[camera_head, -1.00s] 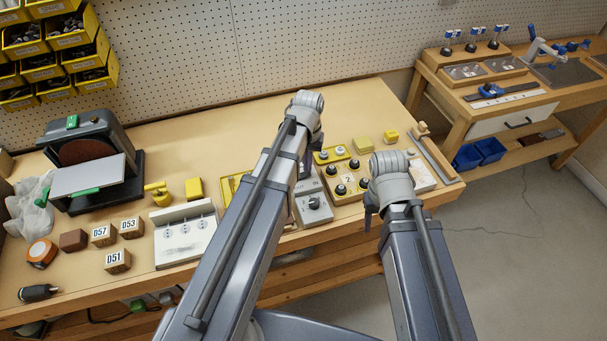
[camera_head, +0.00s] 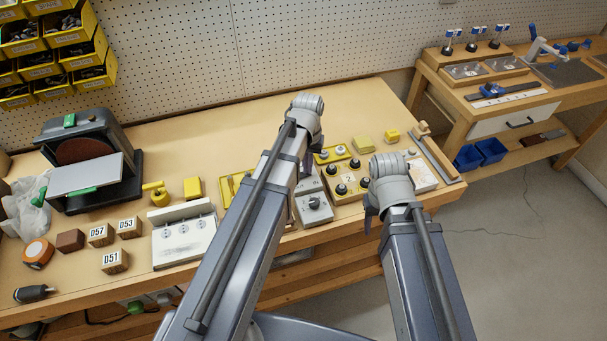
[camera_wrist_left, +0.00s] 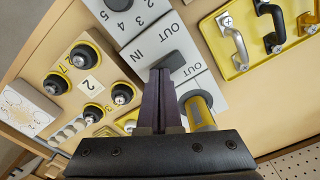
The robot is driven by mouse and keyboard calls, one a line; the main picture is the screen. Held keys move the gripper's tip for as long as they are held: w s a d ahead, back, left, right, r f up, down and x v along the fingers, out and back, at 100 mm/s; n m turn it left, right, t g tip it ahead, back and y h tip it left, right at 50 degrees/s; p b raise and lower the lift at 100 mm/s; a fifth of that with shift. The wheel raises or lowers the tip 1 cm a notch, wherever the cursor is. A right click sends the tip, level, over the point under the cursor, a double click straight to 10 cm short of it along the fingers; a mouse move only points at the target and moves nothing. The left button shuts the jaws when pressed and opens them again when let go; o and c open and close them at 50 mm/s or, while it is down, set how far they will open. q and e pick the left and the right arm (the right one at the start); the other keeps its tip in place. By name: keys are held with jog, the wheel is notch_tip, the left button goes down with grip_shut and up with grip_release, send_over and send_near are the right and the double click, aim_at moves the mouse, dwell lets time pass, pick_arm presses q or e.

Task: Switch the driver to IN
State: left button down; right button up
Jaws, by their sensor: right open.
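A grey switch panel (camera_head: 307,187) lies at the front middle of the bench, partly hidden by my left arm in the head view. In the left wrist view the panel (camera_wrist_left: 142,54) carries OUT and IN labels beside a dark switch piece (camera_wrist_left: 177,60). My left gripper (camera_wrist_left: 163,72) points down at this piece with its dark fingers together. Its tips are at or just above it; contact is unclear. A second OUT label is beside the fingers. My right gripper (camera_head: 371,215) is open over the bench's front edge, its fingers mostly hidden by its wrist.
A tan box numbered 2 (camera_head: 349,178) with black knobs is right of the panel. A white panel (camera_head: 183,243) and numbered blocks (camera_head: 115,261) stand left.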

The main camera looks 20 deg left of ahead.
pick_arm(q)
jog(key=shift+f, duration=0.2)
jog(key=shift+r, duration=0.2)
notch_tip(320, 180, up, 7)
jog(key=p, duration=0.7)
jog(key=shift+f, duration=0.1)
jog(key=s+d+m+y, duration=0.1)
jog(key=s+d+m, duration=0.3)
jog(key=s+d, duration=0.6)
jog(key=s, duration=0.4)
jog(key=shift+s+d+m, duration=0.2)
jog(key=shift+d+m, duration=0.05)
jog(key=shift+m, duration=0.05)
